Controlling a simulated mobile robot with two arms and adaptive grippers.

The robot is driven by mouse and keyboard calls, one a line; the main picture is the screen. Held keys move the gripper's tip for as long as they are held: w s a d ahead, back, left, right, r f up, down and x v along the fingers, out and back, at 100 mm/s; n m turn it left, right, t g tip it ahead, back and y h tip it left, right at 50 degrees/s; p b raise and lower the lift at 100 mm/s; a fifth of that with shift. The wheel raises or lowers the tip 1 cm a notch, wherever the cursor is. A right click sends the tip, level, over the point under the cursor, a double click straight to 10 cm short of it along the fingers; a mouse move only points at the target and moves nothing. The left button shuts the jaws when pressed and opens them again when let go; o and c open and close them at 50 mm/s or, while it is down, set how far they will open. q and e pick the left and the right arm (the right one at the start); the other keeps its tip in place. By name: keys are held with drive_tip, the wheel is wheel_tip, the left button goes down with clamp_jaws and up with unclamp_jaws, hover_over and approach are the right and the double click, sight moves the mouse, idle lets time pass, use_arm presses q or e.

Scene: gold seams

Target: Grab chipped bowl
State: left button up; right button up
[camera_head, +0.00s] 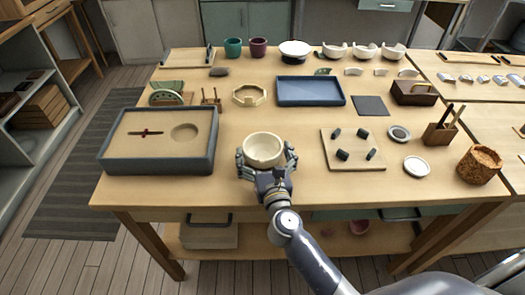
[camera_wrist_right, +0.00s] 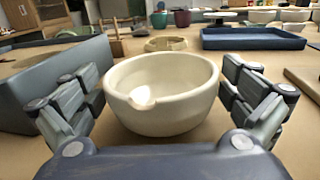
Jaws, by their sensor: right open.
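A cream bowl (camera_head: 264,149) stands upright on the wooden table near its front edge. In the right wrist view the bowl (camera_wrist_right: 165,108) shows a chip in its near rim. My right gripper (camera_head: 267,161) is open, with one finger on each side of the bowl. In the wrist view gaps show between the fingers and the bowl wall. My left gripper is not in view.
A grey tray with a sand-coloured inset (camera_head: 115,163) stands close on the left. A board with small dark pieces (camera_head: 372,160) lies to the right. A blue tray (camera_head: 310,103) lies behind. Several more bowls (camera_head: 335,51) stand at the table's back.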

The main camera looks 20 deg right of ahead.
drive_tip(key=shift+w+d, duration=0.1)
drive_tip(key=shift+w, duration=0.85)
drive_tip(key=c, duration=0.6)
drive_tip(key=shift+c, duration=0.5)
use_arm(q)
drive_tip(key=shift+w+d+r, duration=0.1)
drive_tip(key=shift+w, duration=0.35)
use_arm(e)
drive_tip(key=shift+r, duration=0.1)
